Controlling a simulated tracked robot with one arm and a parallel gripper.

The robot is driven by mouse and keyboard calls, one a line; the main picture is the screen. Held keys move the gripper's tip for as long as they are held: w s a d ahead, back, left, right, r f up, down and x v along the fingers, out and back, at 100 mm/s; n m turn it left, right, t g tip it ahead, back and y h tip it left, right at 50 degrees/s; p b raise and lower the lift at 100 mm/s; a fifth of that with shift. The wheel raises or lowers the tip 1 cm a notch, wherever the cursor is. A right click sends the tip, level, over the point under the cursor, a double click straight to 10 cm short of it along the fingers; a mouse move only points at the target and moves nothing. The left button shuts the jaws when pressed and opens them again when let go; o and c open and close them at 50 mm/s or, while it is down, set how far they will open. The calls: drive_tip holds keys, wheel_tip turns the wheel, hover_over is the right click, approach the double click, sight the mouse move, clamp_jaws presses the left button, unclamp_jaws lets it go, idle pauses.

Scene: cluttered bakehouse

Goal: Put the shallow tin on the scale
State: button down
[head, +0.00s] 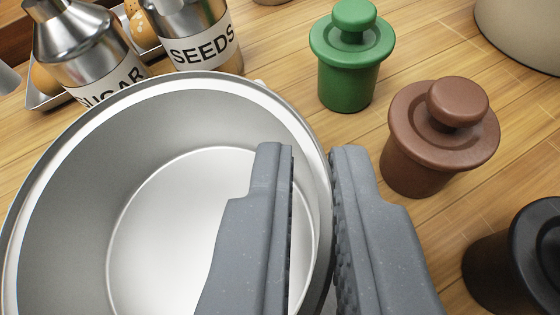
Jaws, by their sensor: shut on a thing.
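The shallow tin (70,190), a wide round silver-grey metal pan, fills the lower left of the head view. Its inside looks empty, and its left and lower edges run out of the picture. My gripper (311,165) is shut on the tin's right-hand wall, with one finger inside the tin and the other outside. The fingers hide part of that wall and of the tin's floor. I cannot make out the scale in this view, nor what is under the tin.
Green (349,80), brown (415,160) and black (515,270) lidded pots stand right of the tin on the wooden surface (430,45). SUGAR (85,45) and SEEDS (195,30) shakers stand close behind it, near a metal tray (45,100). A beige rounded thing (525,25) is at the top right.

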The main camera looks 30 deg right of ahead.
sight(311, 255)
drive_tip(key=shift+f+b, duration=0.95)
drive_tip(key=shift+f, duration=1)
drive_tip(key=c, duration=1.5)
unclamp_jaws()
drive_tip(key=shift+r, duration=0.1)
drive_tip(key=p+v, duration=0.3)
drive_tip(key=v, duration=0.9)
